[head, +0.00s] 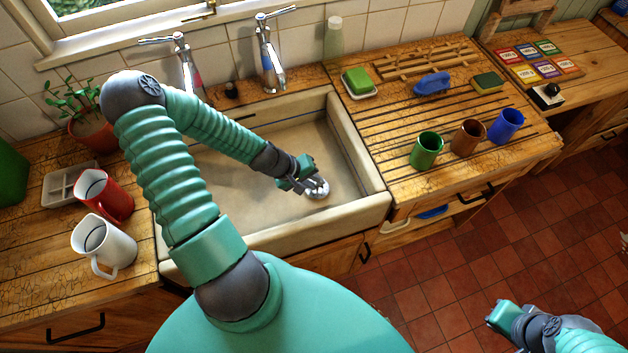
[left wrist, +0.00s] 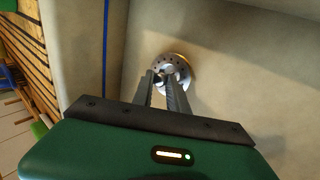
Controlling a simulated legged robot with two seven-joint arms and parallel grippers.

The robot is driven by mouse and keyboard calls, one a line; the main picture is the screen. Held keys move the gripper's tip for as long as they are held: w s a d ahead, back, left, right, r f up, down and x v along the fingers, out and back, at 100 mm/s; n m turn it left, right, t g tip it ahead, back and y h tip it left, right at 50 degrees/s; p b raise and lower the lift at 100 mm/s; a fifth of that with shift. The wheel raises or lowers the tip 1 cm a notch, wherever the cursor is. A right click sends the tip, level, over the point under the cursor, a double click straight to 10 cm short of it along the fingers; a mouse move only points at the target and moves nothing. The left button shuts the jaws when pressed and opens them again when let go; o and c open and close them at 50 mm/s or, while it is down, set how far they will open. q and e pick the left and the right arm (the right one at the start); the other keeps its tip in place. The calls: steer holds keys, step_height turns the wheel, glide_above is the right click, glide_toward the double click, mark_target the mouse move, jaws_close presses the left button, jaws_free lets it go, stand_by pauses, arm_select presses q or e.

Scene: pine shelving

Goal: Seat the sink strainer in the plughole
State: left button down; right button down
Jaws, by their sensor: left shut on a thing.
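The sink strainer (head: 317,189) is a round silvery disc with small holes, low in the pale sink (head: 350,150). It also shows in the left wrist view (left wrist: 181,69), where my left gripper (left wrist: 164,80) is shut on its middle. A brassy rim, likely the plughole's (left wrist: 182,56), shows past the strainer's far edge. The strainer covers the rest of the plughole, and I cannot tell whether it sits in it or just above. In the head view my left gripper (head: 307,186) reaches down into the basin. My right gripper (head: 497,316) is away over the tiled floor, its jaws unclear.
Two taps (head: 268,60) stand behind the sink. A red mug (head: 105,196) and a white mug (head: 104,245) stand left of it. Green (head: 426,150), brown (head: 467,138) and blue (head: 506,126) cups stand on the right drainboard. The basin around the strainer is clear.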

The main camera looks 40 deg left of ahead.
arm_select(q)
steer(key=shift+f+b, duration=0.55)
steer(key=shift+f, duration=0.25)
steer(key=c, duration=1.2)
jaws_free()
steer(key=shift+c, duration=0.2)
steer(key=shift+r, duration=0.1)
steer(key=p+v, duration=0.3)
steer(key=v, duration=1.3)
steer(key=shift+s+r, duration=0.15)
steer(key=shift+r, duration=0.15)
steer(key=shift+a, duration=0.1)
